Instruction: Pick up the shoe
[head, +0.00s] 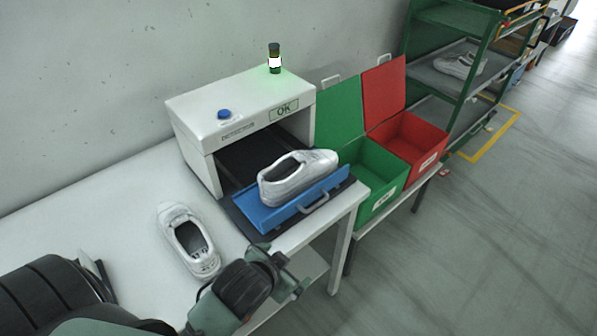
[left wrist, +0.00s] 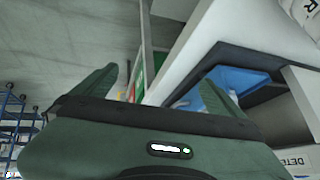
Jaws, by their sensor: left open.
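One white shoe (head: 297,176) rests on a blue tray (head: 290,213) with a handle, in front of the detector's opening. A second white shoe (head: 189,240) lies on the white table (head: 110,222), left of the tray. My left gripper (head: 286,272) is open and appears empty. It is over the table's front edge, right of the second shoe and below the tray in the head view. In the left wrist view its two fingers (left wrist: 160,92) are spread apart, and part of the blue tray (left wrist: 212,104) shows beyond them. My right gripper is not in view.
The white detector (head: 240,115) shows "OK" and a green-lit lamp (head: 274,58). An open green box (head: 378,172) and an open red box (head: 420,143) stand to the right. A green rack (head: 450,75) holding white shoes stands behind. The left part of the table is clear.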

